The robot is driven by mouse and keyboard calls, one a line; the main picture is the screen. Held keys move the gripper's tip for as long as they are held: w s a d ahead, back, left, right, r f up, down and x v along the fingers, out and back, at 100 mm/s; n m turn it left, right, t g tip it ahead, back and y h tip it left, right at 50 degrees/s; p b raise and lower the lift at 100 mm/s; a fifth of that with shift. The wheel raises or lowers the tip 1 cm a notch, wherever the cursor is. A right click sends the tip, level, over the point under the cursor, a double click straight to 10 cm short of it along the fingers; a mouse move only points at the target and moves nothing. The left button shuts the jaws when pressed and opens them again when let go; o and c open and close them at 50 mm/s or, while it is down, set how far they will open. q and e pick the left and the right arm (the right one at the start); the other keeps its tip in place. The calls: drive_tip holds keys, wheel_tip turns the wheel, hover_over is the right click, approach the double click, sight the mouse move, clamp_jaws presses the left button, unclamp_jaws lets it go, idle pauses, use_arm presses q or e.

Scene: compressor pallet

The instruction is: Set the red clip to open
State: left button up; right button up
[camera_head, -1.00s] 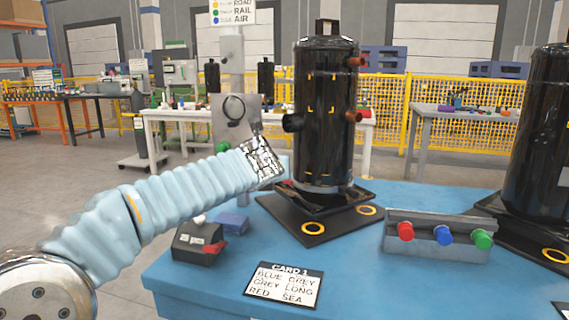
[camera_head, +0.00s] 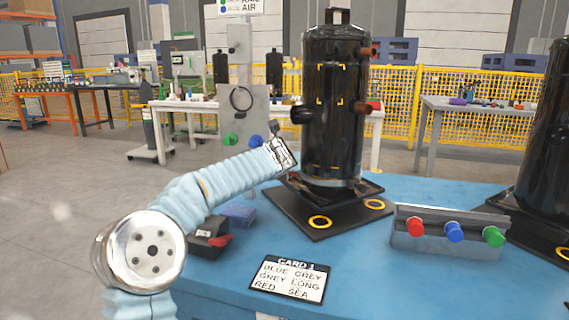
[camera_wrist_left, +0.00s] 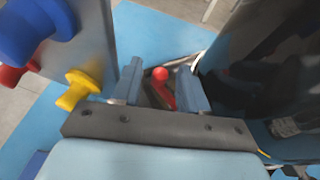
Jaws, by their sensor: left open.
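The red clip (camera_wrist_left: 161,88) shows in the left wrist view as a red lever with a round knob, near the base of the black compressor (camera_wrist_left: 265,60). In the head view it is hidden behind my left gripper (camera_head: 283,154), which is beside the lower left of the compressor (camera_head: 334,110). In the left wrist view the fingers of my left gripper (camera_wrist_left: 160,88) are open, one on each side of the red clip. I cannot tell whether they touch it. My right gripper is not in view.
A post with a panel (camera_head: 245,110) bearing coloured knobs stands close left of my left gripper. A dark box with a red lever (camera_head: 210,236), a blue block (camera_head: 239,213), a card (camera_head: 290,280) and a grey holder with coloured knobs (camera_head: 450,240) are on the blue table (camera_head: 380,285).

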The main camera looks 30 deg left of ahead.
use_arm(q)
drive_tip(key=shift+c, duration=0.2)
clamp_jaws()
drive_tip(key=n+g+y, duration=0.1)
drive_tip(key=s+n+g+y, duration=0.1)
drive_tip(key=n+y, duration=0.1)
drive_tip(key=s+n+g+y+p, duration=0.1)
drive_tip(key=shift+n+y, duration=0.3)
drive_tip(key=shift+o, duration=0.2)
unclamp_jaws()
